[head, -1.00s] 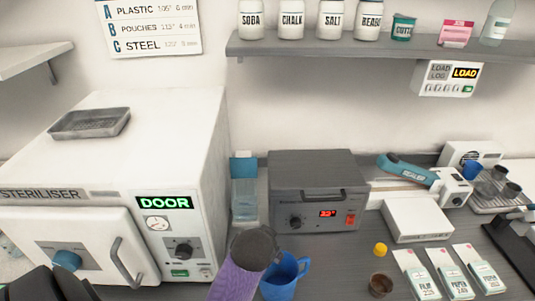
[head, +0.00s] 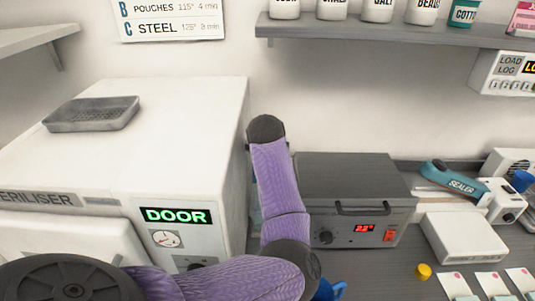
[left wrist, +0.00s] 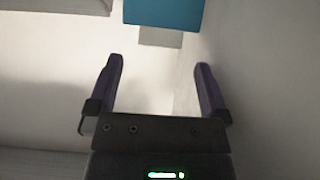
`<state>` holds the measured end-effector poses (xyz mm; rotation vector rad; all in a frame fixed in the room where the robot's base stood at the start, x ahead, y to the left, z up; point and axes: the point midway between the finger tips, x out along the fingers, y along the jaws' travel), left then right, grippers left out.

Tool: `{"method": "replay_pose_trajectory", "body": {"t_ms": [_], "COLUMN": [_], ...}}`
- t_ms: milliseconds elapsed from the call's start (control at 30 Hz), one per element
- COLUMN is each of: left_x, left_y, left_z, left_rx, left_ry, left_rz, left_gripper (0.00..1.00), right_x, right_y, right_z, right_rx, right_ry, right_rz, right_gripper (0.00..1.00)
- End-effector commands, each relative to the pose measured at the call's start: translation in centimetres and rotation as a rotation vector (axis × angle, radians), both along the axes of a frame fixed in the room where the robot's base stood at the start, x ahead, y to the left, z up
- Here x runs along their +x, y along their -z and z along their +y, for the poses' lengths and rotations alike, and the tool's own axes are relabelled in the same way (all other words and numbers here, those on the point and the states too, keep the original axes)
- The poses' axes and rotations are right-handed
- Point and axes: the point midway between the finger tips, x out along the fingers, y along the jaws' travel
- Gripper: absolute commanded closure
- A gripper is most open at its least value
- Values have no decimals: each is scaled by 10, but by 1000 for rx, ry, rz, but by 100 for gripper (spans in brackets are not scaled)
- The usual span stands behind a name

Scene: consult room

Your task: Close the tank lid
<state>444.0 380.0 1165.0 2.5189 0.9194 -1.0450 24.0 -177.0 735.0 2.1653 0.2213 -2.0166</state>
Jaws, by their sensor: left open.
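My left gripper (left wrist: 158,63) is open and empty in the left wrist view, its two purple fingers wide apart. A blue panel (left wrist: 163,12), which looks like the tank's lid, is beyond the fingertips at the top of that view, apart from them. A paler grey piece (left wrist: 160,38) shows just under it. In the head view my purple left arm rises in front of the gap between the steriliser and the grey box. It hides nearly all of the tank and lid, and the gripper itself is not visible there. My right gripper is not in view.
The white steriliser (head: 120,130) stands left of the arm, with a metal tray (head: 92,114) on top. The grey box (head: 350,185) with a handle and red display is close on the right. A shelf (head: 400,32) runs above. A blue mug (head: 328,291) is partly hidden below.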

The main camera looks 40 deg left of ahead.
Motion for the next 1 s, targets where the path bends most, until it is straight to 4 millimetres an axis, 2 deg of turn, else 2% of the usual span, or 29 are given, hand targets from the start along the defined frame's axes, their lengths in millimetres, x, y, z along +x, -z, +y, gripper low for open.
{"method": "replay_pose_trajectory", "body": {"t_ms": [33,200,600,1000], "left_x": [5,18,23,23], "left_y": [9,26,30,30], "left_z": [4,15,20,19], "left_rx": [-1,0,0,1], "left_ry": [1,1,-1,0], "left_rz": [2,1,-1,-1], "left_gripper": [0,0,0,85], "right_x": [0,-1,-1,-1], "right_y": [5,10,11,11], "right_z": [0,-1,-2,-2], "right_rx": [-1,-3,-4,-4], "right_ry": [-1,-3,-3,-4], "right_rz": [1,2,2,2], "right_gripper": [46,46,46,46]}}
